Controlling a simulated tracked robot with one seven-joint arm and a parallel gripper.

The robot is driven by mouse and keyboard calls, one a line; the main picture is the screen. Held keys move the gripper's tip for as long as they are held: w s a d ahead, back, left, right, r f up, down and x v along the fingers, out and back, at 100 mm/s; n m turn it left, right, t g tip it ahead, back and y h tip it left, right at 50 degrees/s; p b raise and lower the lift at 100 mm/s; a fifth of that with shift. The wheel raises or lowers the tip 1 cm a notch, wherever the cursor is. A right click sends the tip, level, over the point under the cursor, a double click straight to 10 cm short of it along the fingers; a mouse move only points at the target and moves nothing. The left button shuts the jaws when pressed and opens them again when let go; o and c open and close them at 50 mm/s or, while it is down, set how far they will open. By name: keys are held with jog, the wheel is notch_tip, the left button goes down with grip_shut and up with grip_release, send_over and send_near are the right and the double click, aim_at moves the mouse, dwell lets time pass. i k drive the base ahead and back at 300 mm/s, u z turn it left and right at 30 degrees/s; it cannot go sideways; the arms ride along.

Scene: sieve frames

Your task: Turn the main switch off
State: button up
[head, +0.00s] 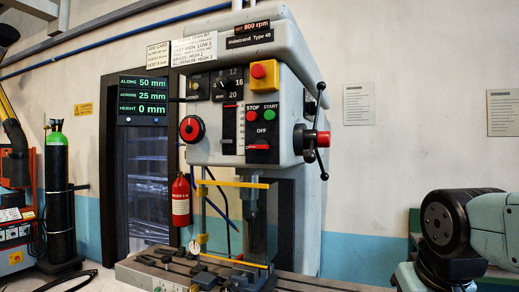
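A grey-white drilling machine (292,122) stands in the middle of the head view. Its front panel has a black plate (258,158) with a red handle (258,147) lying level, under the word OFF. A round red knob (191,129) on a black disc is at the panel's left. I cannot tell for certain which of these is the main switch. Above the black plate are a red stop button (253,116) and a green start button (270,116). A yellow box with a red button (263,73) is higher up. My gripper is not in view.
A black lever wheel with a red hub (314,139) sticks out at the machine's right side. A yellow-edged clear guard (236,218) hangs below over the machine table (165,276). A readout (143,97), a fire extinguisher (181,201) and a green-topped cylinder (57,185) are left.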

aim_at(261, 147)
jog(key=z, duration=0.55)
jog(key=i, duration=0.1)
jog(key=u, duration=3.3)
jog(key=i, duration=0.4)
jog(key=z, duration=3.45)
jog(key=i, duration=0.4)
jog(key=u, duration=0.1)
